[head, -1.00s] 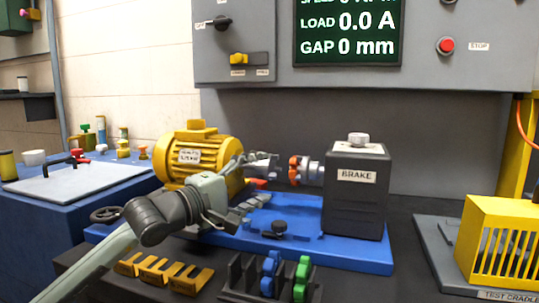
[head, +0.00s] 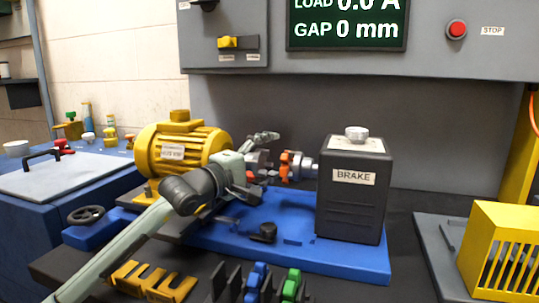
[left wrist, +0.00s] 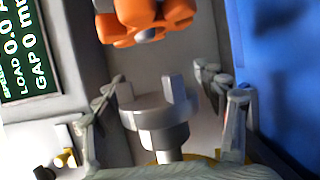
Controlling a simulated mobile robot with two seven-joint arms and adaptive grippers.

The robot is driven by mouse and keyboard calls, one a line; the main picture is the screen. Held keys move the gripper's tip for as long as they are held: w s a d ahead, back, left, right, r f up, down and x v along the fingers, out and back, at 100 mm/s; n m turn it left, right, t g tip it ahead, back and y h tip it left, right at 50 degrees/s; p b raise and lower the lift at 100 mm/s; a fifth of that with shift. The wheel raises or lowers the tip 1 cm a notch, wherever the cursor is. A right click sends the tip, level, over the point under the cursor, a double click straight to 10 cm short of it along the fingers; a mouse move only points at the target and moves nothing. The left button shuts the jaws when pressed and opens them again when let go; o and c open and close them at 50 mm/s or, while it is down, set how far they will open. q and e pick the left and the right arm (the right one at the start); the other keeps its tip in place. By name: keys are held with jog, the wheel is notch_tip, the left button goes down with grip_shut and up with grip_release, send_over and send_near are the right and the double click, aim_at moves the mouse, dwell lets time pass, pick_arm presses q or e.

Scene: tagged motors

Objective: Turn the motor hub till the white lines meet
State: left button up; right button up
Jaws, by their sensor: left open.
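The yellow motor (head: 180,150) stands on the blue base, with its shaft end facing the brake. My left gripper (head: 264,158) is open at the shaft, one finger above the grey motor hub and one below. In the left wrist view the grey motor hub (left wrist: 158,112), with its raised jaws, lies between my open fingers (left wrist: 160,90); a gap shows on both sides. The orange coupling piece (head: 286,165) sits on the brake side, and it also shows in the left wrist view (left wrist: 145,22). I cannot make out any white lines. My right gripper is not in view.
The dark brake box (head: 352,190) stands right of the coupling on the blue base (head: 345,258). A black knob (head: 263,233) is in front. A yellow slotted holder (head: 150,282) and blue and green pieces lie nearer. The panel display (head: 347,22) reads GAP 0 mm.

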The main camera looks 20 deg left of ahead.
pick_arm(q)
jog(key=shift+w, duration=0.1)
jog(key=c, duration=1.2)
jog(key=shift+c, duration=0.8)
